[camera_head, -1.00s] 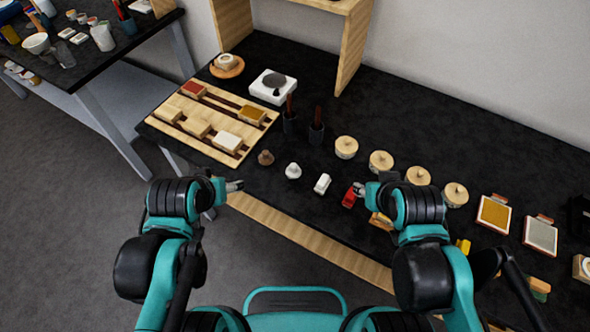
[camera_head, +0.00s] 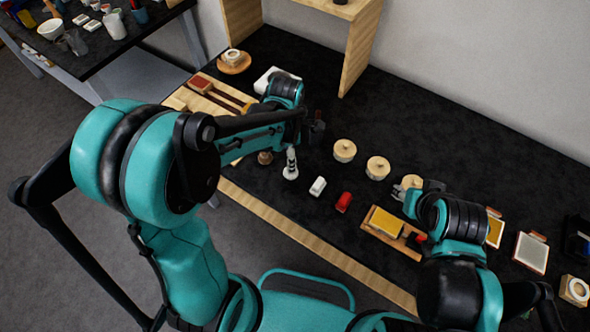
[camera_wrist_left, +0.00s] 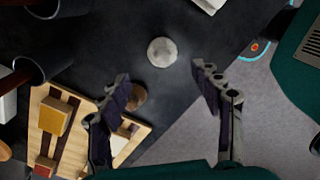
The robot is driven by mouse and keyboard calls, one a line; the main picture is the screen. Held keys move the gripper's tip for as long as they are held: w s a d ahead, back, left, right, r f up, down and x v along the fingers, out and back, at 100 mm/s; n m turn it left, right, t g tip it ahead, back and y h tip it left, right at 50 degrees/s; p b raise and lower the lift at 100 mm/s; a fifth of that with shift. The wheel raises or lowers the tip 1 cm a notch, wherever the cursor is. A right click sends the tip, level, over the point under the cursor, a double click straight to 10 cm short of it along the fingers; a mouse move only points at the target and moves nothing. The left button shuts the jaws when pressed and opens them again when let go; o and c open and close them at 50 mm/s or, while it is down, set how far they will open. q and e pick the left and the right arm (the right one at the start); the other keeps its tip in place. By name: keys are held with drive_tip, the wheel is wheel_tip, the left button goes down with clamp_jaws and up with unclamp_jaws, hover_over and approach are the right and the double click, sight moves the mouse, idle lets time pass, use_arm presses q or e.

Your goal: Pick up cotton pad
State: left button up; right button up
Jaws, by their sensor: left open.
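I take the cotton pad to be the small rounded white piece (camera_head: 290,173) near the front edge of the black table. In the left wrist view the pale round piece (camera_wrist_left: 162,51) lies just beyond the fingertips, centred between them. My left gripper (camera_head: 291,157) is open and empty above it; its two spread fingers show in the left wrist view (camera_wrist_left: 160,74). In the head view the gripper partly covers the white piece. My right gripper (camera_head: 401,189) is over the table further right, near the round wooden lidded pots; its finger opening is too small to tell.
A brown knob-like piece (camera_head: 265,157) sits close left of the white piece, partly behind the left finger in the wrist view. A white block (camera_head: 318,187) and a red block (camera_head: 343,202) stand to its right. Dark cups (camera_wrist_left: 42,57) and a wooden tray (camera_wrist_left: 125,148) are near.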

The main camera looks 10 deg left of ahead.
use_arm(q)
drive_tip(key=f, duration=0.2)
drive_tip(key=f+b, duration=0.1)
drive_tip(key=f, duration=0.1)
drive_tip(key=f+b, duration=0.1)
drive_tip(key=f, duration=0.1)
drive_tip(key=shift+s+d+f, duration=0.1)
drive_tip(key=shift+d+f, duration=0.15)
drive_tip(key=shift+d, duration=0.05)
drive_tip(key=c, duration=1)
